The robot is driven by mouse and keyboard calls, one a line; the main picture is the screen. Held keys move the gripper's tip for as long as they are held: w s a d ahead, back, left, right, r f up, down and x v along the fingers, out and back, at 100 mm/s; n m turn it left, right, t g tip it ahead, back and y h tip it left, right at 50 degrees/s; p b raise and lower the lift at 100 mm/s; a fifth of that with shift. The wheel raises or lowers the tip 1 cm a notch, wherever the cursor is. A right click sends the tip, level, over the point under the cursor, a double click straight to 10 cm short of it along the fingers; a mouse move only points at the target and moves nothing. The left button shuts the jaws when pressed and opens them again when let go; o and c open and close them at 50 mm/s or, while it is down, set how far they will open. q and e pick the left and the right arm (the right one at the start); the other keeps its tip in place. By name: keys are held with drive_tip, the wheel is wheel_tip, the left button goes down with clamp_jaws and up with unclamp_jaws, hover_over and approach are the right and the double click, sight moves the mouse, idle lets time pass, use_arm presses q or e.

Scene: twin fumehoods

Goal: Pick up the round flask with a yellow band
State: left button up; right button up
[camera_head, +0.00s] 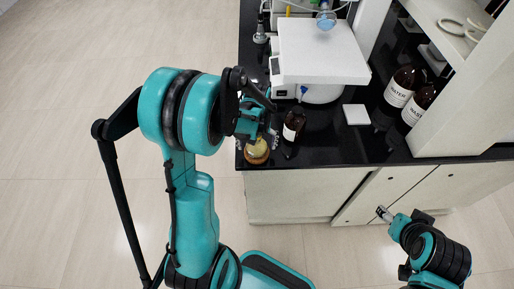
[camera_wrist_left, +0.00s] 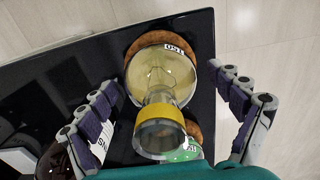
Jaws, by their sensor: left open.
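The round flask (camera_wrist_left: 160,75) with a yellow band around its neck sits in a brown cork ring (camera_wrist_left: 195,47) near the counter's corner. Its round body looks clear to pale yellowish, and its open neck points toward the wrist camera. In the head view the flask (camera_head: 257,151) is partly hidden by my left gripper (camera_head: 258,115). In the wrist view my left gripper (camera_wrist_left: 166,88) is open, with one finger on each side of the flask and visible gaps between. My right gripper (camera_head: 384,214) is low at the right, in front of the cabinet; its jaws are too small to read.
A brown bottle (camera_head: 292,126) stands close right of my left gripper. Behind it is a white instrument (camera_head: 318,52). A small white square (camera_head: 356,114) lies on the black counter (camera_head: 335,143). The floor at left is clear.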

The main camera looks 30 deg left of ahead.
use_arm(q)
drive_tip(key=shift+f, duration=0.65)
drive_tip(key=c, duration=1.5)
drive_tip(key=shift+r, duration=0.15)
